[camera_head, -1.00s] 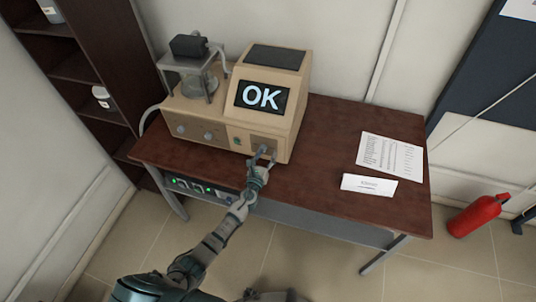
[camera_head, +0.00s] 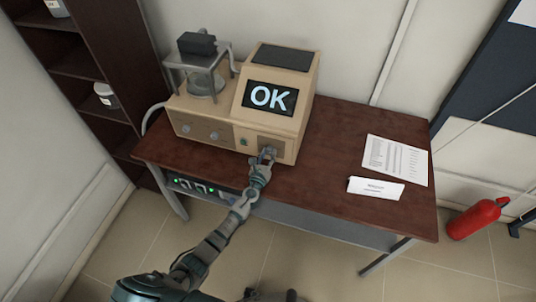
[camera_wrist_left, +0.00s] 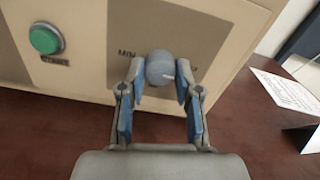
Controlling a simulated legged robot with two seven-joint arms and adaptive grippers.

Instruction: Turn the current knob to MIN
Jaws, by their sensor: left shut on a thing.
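The current knob (camera_wrist_left: 159,67) is a grey round knob on a dark panel at the lower right of the beige device's front. A "MIN" label (camera_wrist_left: 127,53) shows to its left; the label on its right is partly hidden by a finger. A pale mark shows on the knob's face, toward the lower right. My left gripper (camera_head: 266,156) is at this knob, and in the left wrist view its two blue-padded fingers (camera_wrist_left: 157,85) are shut on it from both sides. The beige device (camera_head: 278,116) shows "OK" on its screen (camera_head: 269,97). My right gripper is not in view.
A green button (camera_wrist_left: 45,39) sits left of the knob. More knobs (camera_head: 200,131) are on the device's left part, below a glass vessel (camera_head: 204,83). Papers (camera_head: 396,160) and a folded card (camera_head: 376,188) lie on the right of the brown table (camera_head: 330,145).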

